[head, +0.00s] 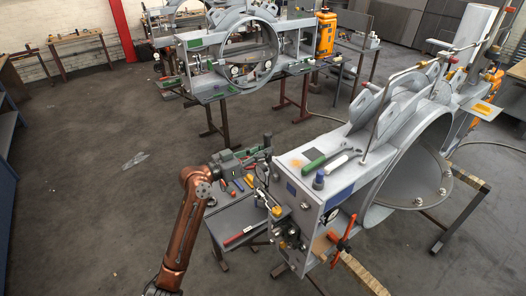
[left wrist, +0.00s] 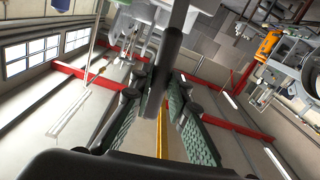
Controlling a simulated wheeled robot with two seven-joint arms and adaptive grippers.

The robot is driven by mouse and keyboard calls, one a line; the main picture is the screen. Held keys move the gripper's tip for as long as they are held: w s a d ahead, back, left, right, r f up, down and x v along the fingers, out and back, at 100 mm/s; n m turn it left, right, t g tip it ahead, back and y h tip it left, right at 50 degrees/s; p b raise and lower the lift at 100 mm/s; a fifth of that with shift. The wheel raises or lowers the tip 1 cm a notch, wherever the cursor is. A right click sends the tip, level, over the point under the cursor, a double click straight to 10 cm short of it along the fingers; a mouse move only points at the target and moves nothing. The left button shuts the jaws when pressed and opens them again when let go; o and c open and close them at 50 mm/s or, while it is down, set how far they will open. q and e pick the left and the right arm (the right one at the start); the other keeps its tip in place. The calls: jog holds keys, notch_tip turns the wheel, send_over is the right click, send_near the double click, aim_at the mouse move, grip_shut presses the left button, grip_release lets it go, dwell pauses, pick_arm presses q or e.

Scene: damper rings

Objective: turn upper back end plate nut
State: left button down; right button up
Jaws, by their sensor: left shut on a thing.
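My left gripper (head: 264,153) reaches from the left to the upper back corner of the near damper frame's end plate (head: 309,222). In the left wrist view the two green-padded fingers (left wrist: 165,112) are shut on a dark-handled tool (left wrist: 161,86) with a grey shaft that runs up and out of the picture. The tool is small and partly hidden in the head view. The upper back nut cannot be told apart there, and whether the tool touches it does not show. My right gripper is in neither view.
A small tool table (head: 222,217) stands below my left gripper. Another damper frame (head: 193,62) stands behind.

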pick_arm(q)
jog(key=shift+w+d+r, duration=0.1)
jog(key=shift+w+d, duration=0.25)
jog(key=shift+d, duration=0.15)
dwell(0.3)
jog(key=c, duration=1.8)
grip_release()
jog(key=shift+o, duration=0.2)
jog(key=shift+c, duration=0.3)
jog(key=c, duration=0.4)
jog(key=shift+o, duration=0.2)
